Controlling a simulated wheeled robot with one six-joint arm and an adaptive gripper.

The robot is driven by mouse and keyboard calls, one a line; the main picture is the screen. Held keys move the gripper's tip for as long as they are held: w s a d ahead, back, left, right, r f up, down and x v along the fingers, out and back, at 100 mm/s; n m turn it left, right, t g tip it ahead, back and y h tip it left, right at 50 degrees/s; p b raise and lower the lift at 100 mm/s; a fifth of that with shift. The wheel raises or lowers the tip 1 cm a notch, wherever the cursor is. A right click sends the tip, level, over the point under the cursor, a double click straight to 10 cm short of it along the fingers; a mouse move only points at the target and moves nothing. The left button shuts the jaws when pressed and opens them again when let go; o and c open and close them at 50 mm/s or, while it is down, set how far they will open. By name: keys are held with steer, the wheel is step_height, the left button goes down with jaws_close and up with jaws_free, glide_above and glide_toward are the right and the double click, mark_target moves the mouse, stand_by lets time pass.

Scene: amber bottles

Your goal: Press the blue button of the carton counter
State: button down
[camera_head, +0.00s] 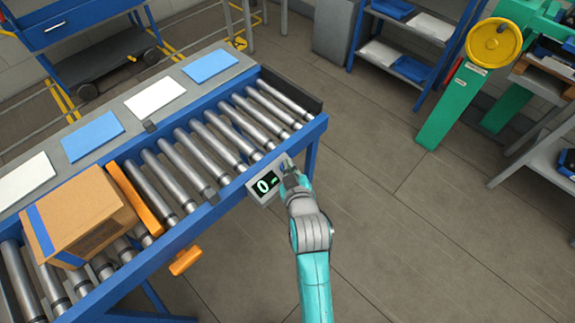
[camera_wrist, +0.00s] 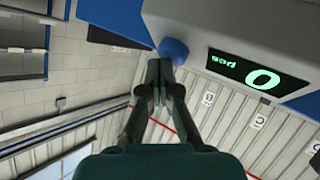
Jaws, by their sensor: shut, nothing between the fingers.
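The carton counter (camera_head: 267,184) is a grey box on the side rail of the roller conveyor, with a dark display that reads 0 in green. It also fills the upper right of the wrist view (camera_wrist: 200,25). Its blue button (camera_wrist: 173,50) sticks out beside the display in the wrist view. My gripper (camera_wrist: 160,66) is shut and empty, its fingertips at the lower edge of the button in that view. I cannot tell whether they touch it. In the head view my gripper (camera_head: 290,180) is at the right end of the counter and hides the button.
A cardboard carton (camera_head: 78,217) with blue tape sits on the rollers at left, against an orange stop bar (camera_head: 136,199). An orange handle (camera_head: 185,260) hangs off the near rail. A green machine (camera_head: 450,105) stands far right. The floor right of the conveyor (camera_head: 400,240) is clear.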

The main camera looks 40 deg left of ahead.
steer(key=d+r, duration=0.3)
steer(key=r, duration=0.2)
stand_by(0.4)
steer(key=shift+s+r, duration=0.1)
stand_by(0.3)
steer(key=s+d+f+m+t+h, duration=0.1)
steer(key=s+d+f+m, duration=0.15)
steer(key=d, duration=0.65)
steer(key=s+d+f+m+t+h, duration=0.2)
steer(key=s+d+f, duration=0.15)
steer(key=d, duration=0.55)
steer(key=s+d+f+m+t+h, duration=0.1)
steer(key=s+d+f+m, duration=0.2)
steer(key=d, duration=0.6)
steer(key=s+d+r+m+t+h, duration=0.1)
steer(key=s+d+r+m+h, duration=0.2)
steer(key=s+d, duration=0.5)
steer(key=s+d+r+m+t+h, duration=0.1)
steer(key=s+d+r+m+h, duration=0.2)
steer(key=s+d, duration=0.5)
steer(key=s+r+m, duration=0.1)
steer(key=s, duration=0.4)
